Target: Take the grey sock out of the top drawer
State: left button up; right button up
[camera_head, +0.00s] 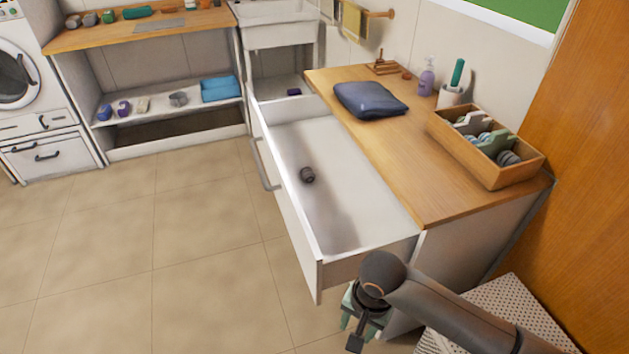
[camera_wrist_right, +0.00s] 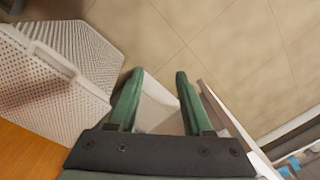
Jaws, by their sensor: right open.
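The top drawer (camera_head: 345,215) of the white cabinet is pulled open. A small dark grey rolled sock (camera_head: 307,174) lies on its floor, near the drawer's front side. My right gripper (camera_head: 357,322) is outside the drawer, low beyond its near end and well apart from the sock. In the right wrist view its two green fingers (camera_wrist_right: 158,85) are spread with nothing held between them. White panels show between and beside the fingers; I cannot tell exactly which part of the cabinet they are. The sock is not visible in the right wrist view. My left gripper is not in view.
A perforated white basket (camera_head: 505,310) stands beside my right arm; it also shows in the right wrist view (camera_wrist_right: 75,45). The wooden top holds a dark folded cloth (camera_head: 370,100) and a wooden box (camera_head: 487,150). The tiled floor (camera_head: 150,250) left of the drawer is clear.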

aim_at(308, 176)
jog(key=i+j+z, duration=0.15)
jog(key=z, duration=0.25)
jog(key=i+j+z, duration=0.2)
jog(key=z, duration=0.25)
jog(key=i+j+z, duration=0.1)
jog(key=j, duration=0.25)
jog(key=i+j+z, duration=0.1)
jog(key=i+j, duration=0.15)
jog(key=j, duration=0.15)
jog(key=i+j+z, duration=0.1)
jog(key=j, duration=0.3)
jog(key=i+j+z, duration=0.1)
jog(key=j, duration=0.3)
jog(key=i+j, duration=0.15)
jog(key=j, duration=0.15)
jog(key=i+j, duration=0.15)
jog(key=j, duration=0.2)
jog(key=i+j, duration=0.15)
jog(key=j, duration=0.15)
jog(key=i+j, duration=0.2)
jog(key=j, duration=0.15)
